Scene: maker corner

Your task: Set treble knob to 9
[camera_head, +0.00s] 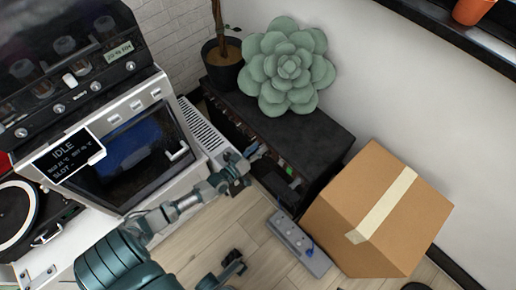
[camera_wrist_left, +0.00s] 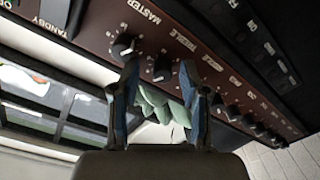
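The black amplifier (camera_head: 325,135) stands on the floor, with its control panel (camera_head: 285,165) partly hidden by its top and my arm. In the left wrist view a dark red panel carries a row of black knobs. The knob by the MASTER label (camera_wrist_left: 125,46) is at the left. The treble knob (camera_wrist_left: 160,68) seems to be the neighbouring one; its label is too blurred to read surely. My left gripper (camera_head: 238,172) is at the panel, its fingers (camera_wrist_left: 159,68) apart with that knob between their tips in the picture. Contact cannot be told. My right gripper (camera_head: 233,260) is low, away from the amplifier.
A large green succulent (camera_head: 288,68) and a dark plant pot (camera_head: 222,62) are at the amplifier's top. A cardboard box (camera_head: 355,240) stands to the right. A grey power strip (camera_head: 298,242) lies on the wooden floor. A white machine (camera_head: 175,150) is at the left.

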